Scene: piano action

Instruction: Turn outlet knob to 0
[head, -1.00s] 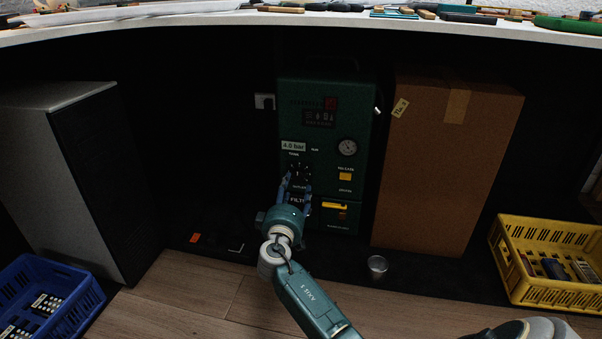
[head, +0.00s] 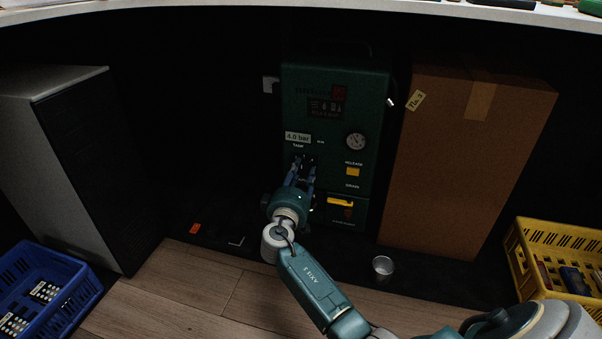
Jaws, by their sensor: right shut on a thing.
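The dark green compressor unit (head: 330,80) stands under the table, with a "4.0 bar" display (head: 298,137) on its front. Just below the display is a dark round knob (head: 307,160), which I take to be the outlet knob. My right gripper (head: 302,170) reaches up to it from below and is shut on it, one blue finger on each side. The fingers partly cover the knob and the lettering beneath it, so its setting cannot be read. My left gripper is not in view.
A round gauge (head: 356,141), a yellow release button (head: 353,171) and a yellow lever (head: 341,202) are right of the knob. A cardboard box (head: 460,170) stands close on the right. A metal cup (head: 382,267) is on the floor. A blue crate (head: 75,292) and yellow crate (head: 520,262) flank the space.

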